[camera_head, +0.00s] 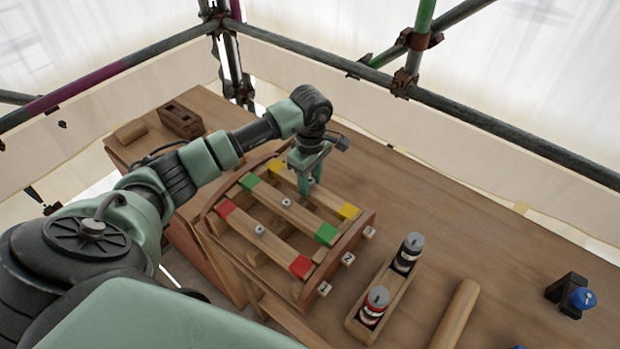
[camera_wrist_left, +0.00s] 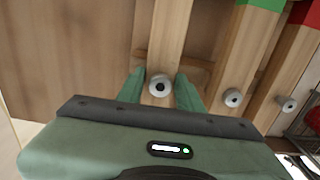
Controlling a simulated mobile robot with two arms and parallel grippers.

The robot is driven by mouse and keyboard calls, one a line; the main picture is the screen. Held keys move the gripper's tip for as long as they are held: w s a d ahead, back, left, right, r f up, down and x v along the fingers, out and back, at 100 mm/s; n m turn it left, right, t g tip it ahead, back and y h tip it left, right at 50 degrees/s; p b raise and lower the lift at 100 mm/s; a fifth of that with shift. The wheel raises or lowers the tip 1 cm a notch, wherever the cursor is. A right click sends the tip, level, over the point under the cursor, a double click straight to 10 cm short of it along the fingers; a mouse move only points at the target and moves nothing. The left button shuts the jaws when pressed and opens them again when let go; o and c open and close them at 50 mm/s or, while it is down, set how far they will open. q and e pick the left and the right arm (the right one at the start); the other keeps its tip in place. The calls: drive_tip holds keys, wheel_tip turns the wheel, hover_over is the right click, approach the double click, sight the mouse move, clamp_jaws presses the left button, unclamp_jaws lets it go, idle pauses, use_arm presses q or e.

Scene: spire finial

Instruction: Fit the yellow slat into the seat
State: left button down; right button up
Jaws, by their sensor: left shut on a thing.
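The yellow slat (camera_head: 328,199) is a wooden bar with yellow ends and a small knob. It lies across the far row of the wooden rack (camera_head: 213,222), parallel to the other slats. I cannot tell whether it is fully down in its seat. My left gripper (camera_head: 311,184) reaches down over the slat's middle and is shut on its knob. In the left wrist view the pale knob sits between the green fingers (camera_wrist_left: 160,88), with the bare wood of the slat running up beyond it. The yellow ends are out of that view. My right gripper is not in view.
The green-ended slat (camera_head: 300,214) and red-ended slat (camera_head: 246,225) lie in the nearer rows. Number tags stand along the rack's right side. A tray (camera_head: 358,327) with two cans is to the right, near a wooden cylinder (camera_head: 456,316).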

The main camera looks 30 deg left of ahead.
use_arm(q)
drive_tip(key=shift+f, duration=0.15)
drive_tip(key=c, duration=0.9)
unclamp_jaws()
drive_tip(key=shift+r, duration=0.25)
drive_tip(key=shift+w+r, duration=0.1)
drive_tip(key=shift+r, duration=0.2)
wheel_tip(320, 180, up, 11)
drive_tip(key=b, duration=0.4)
drive_tip(key=shift+r, duration=0.15)
